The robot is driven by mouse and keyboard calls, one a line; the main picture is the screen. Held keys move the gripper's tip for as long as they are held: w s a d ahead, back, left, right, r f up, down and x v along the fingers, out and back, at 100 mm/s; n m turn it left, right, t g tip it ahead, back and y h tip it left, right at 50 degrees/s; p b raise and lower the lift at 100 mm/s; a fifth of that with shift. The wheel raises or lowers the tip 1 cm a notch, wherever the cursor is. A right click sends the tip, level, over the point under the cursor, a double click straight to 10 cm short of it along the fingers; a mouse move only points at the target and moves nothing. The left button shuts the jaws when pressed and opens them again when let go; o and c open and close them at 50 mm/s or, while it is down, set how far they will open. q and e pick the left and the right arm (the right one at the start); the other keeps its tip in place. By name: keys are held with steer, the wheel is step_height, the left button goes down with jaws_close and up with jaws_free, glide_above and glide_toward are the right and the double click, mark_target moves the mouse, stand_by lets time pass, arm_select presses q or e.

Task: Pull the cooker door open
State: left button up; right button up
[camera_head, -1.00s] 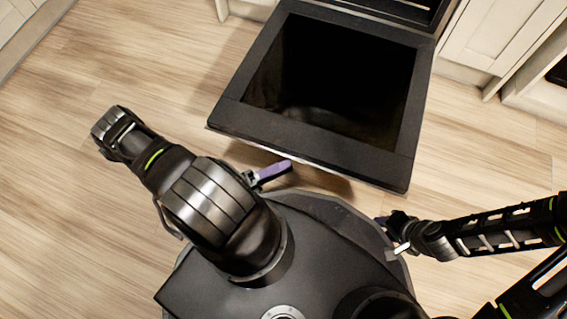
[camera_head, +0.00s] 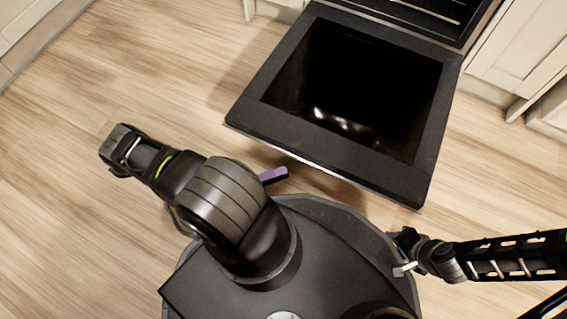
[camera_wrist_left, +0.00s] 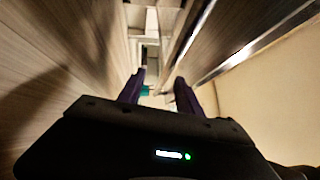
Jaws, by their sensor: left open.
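The cooker door (camera_head: 330,163) is black with a dark glass panel. In the head view it is folded down, wide open, in front of the cooker (camera_head: 420,15). My left gripper shows in the head view only as a purple finger (camera_head: 273,175), just short of the door's front edge and apart from it in the picture. My arm hides the rest. In the left wrist view my left gripper (camera_wrist_left: 159,92) has its two purple fingers apart with nothing between them. My right gripper (camera_head: 404,262) is at the right edge of my base, and its jaw opening is unclear.
Cream cabinets (camera_head: 515,50) stand right of the cooker, and more are at the top left. The wooden floor (camera_head: 90,235) is clear to the left. My round base is close to the door's front edge.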

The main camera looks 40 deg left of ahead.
arm_select(q)
steer(key=shift+s+a+f, duration=0.3)
steer(key=shift+a+f, duration=0.2)
steer(key=shift+f, duration=0.05)
stand_by(0.4)
